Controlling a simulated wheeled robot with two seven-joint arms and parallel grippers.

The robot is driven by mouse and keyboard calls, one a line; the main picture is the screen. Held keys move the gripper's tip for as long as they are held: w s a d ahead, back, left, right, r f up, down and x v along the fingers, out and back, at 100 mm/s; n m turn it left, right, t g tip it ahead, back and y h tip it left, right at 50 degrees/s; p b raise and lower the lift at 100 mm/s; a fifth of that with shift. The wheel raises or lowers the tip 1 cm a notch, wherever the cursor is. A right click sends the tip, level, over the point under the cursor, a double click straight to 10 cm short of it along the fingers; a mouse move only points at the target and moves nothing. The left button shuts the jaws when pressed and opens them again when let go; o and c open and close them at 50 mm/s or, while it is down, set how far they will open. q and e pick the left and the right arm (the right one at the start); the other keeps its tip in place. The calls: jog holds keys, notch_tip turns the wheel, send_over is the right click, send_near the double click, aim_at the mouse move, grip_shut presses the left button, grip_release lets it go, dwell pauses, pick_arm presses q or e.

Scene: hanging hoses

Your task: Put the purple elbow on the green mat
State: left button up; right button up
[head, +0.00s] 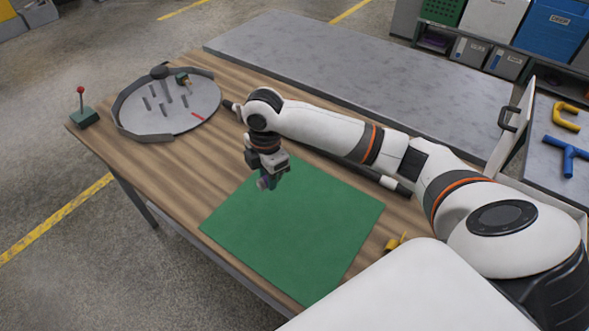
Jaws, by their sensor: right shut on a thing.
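The green mat (310,235) lies flat on the wooden table, and its middle is bare. My right gripper (269,184) points down over the mat's far left part. It is shut on a small purple piece, which I take for the purple elbow (263,184); only a little of it shows between the fingers. The piece seems to be a little above the mat, but I cannot tell whether it touches. My left gripper is not in view.
A round grey tray (150,118) with upright pegs stands at the far left, beside a red-knobbed lever box (85,117). A yellow piece (394,243) lies right of the mat. Yellow (566,117) and blue (567,155) fittings lie at the right. A grey slab (360,80) adjoins the table behind.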

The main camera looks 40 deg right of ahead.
aim_at(276, 210)
jog(key=f+n, duration=0.1)
jog(key=d+f+n, duration=0.1)
jog(key=n, duration=0.1)
jog(key=shift+d+f+n, duration=0.15)
jog(key=shift+f+n, duration=0.1)
jog(key=shift+n, duration=0.05)
notch_tip(276, 210, down, 10)
jog(key=shift+f+p, duration=0.1)
jog(key=shift+p, duration=0.35)
jog(key=o, duration=1)
notch_tip(276, 210, up, 12)
jog(key=shift+w+d+r+b, duration=0.1)
jog(key=shift+b, duration=0.35)
